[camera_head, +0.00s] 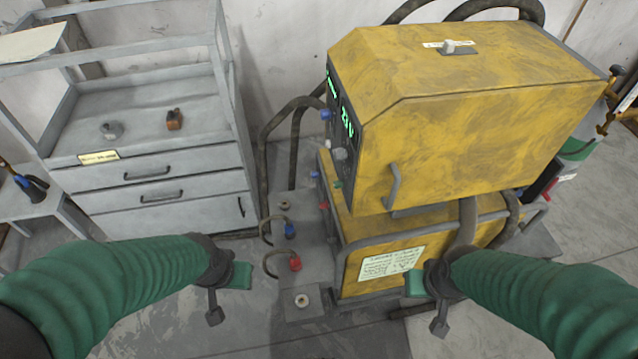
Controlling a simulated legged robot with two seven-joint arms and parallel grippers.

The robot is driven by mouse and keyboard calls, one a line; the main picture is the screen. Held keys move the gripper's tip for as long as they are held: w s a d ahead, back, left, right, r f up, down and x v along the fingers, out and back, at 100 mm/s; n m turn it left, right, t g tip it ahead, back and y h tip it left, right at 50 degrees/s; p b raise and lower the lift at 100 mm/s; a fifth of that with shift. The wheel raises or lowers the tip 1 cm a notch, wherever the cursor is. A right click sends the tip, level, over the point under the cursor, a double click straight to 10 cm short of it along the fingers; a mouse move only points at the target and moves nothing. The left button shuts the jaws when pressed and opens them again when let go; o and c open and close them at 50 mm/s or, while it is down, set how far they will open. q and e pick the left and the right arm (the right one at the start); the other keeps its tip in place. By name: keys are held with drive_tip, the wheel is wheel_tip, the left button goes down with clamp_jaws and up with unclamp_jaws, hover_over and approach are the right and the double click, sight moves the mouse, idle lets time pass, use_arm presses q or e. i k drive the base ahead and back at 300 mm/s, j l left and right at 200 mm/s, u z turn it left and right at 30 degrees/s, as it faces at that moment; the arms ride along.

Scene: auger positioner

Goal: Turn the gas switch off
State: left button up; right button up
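A yellow machine (480,110) stands right of centre. A small light switch lever (450,46) sits on a dark slot on its top, by a white label whose text is too small to read. I cannot tell for sure that this is the gas switch. The dark front panel holds green lit digits, a grey knob (340,153) and a blue knob (326,114). My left gripper (226,288) hangs low, left of the machine. My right gripper (428,296) hangs low in front of the machine's lower part. Both are apart from the switch and hold nothing visible; their finger gap is unclear.
A grey drawer cabinet (160,190) stands at the left with small items on top. A grey handle (393,187) sticks out from the machine's side. Dark hoses (290,150) run between machine and wall. A frame and labelled plate (392,263) sit below.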

sight(338, 183)
drive_tip(key=i+j+z, duration=0.1)
drive_tip(key=j+z, duration=0.3)
drive_tip(key=i+j+z, duration=0.1)
drive_tip(key=j+z, duration=0.75)
drive_tip(key=j, duration=0.6)
drive_tip(key=k+j, duration=0.1)
drive_tip(key=j, duration=0.6)
drive_tip(key=j+z, duration=0.15)
drive_tip(key=j, duration=0.6)
drive_tip(key=k+j, duration=0.15)
drive_tip(key=j, duration=0.5)
drive_tip(key=i+j+z, duration=0.05)
